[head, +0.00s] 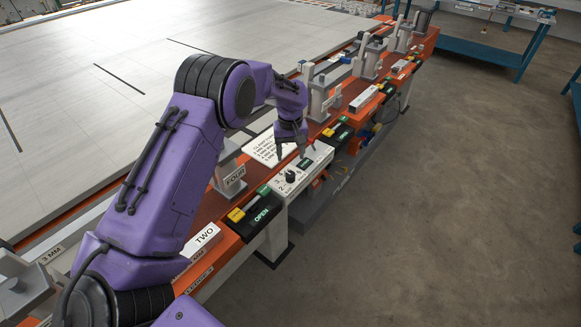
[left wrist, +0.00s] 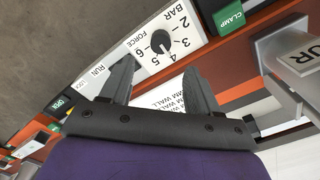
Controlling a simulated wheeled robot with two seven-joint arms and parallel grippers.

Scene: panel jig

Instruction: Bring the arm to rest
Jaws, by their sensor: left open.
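My left arm comes in from the lower left of the head view, bent at the elbow over the orange rail. My left gripper (head: 294,153) hangs over the white control box (head: 312,165), its fingers apart and nothing between them. In the left wrist view the fingers (left wrist: 160,68) are spread in front of the box face, which has a black knob (left wrist: 161,41) and a numbered force scale. Whether the fingertips touch the box cannot be told. My right gripper is not seen.
A white sheet with text (head: 268,149) lies behind the box. Black units with green labels (head: 262,215) and yellow parts sit along the rail. Grey clamp posts (head: 320,98) stand behind. A large pale panel (head: 120,60) fills the left. Bare floor (head: 460,190) lies right.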

